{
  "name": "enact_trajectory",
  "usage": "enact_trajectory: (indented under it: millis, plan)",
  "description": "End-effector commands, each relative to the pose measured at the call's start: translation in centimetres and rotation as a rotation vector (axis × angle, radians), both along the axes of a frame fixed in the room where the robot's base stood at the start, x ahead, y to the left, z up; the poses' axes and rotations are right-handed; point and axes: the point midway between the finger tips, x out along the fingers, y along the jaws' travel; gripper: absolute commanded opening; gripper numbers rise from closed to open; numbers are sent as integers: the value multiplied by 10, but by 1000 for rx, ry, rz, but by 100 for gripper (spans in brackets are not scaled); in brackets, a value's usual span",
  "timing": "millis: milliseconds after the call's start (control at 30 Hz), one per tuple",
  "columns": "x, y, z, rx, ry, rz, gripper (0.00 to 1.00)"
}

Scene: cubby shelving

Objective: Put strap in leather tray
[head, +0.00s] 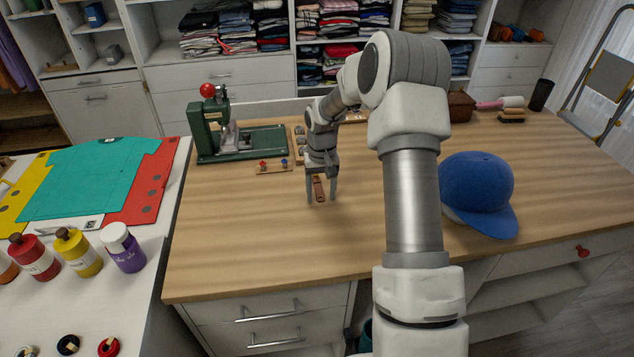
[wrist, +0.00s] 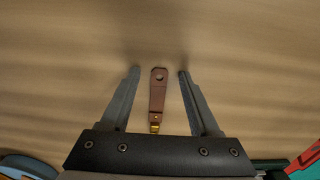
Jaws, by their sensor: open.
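The strap is a small brown leather piece with a hole at one end and brass-coloured hardware at the other. It lies on the wooden table, between my gripper's fingers in the head view (head: 318,187) and in the wrist view (wrist: 158,92). My gripper (head: 320,200) points down over it. Its fingers are open, one on each side of the strap, with gaps visible in the wrist view (wrist: 159,71). A brown box-like container (head: 461,106) stands at the table's back right; I cannot tell if it is the leather tray. Part of the table behind my arm is hidden.
A green press (head: 215,135) with a red knob stands at the back left. A small board with red and blue pieces (head: 273,167) lies left of my gripper. A blue cap (head: 477,185) is at the right. The table's front left is clear.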

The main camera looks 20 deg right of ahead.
Motion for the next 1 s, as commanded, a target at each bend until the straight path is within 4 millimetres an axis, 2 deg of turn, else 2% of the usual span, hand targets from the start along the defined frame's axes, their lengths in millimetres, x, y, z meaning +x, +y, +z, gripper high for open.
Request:
enact_trajectory:
  millis: [133, 167, 500, 1000]
  plan:
    - [0, 0, -3, 0, 0, 1, 62]
    - [0, 0, -2, 0, -1, 0, 59]
    - [0, 0, -2, 0, 0, 0, 0]
    - [0, 0, 3, 0, 0, 0, 0]
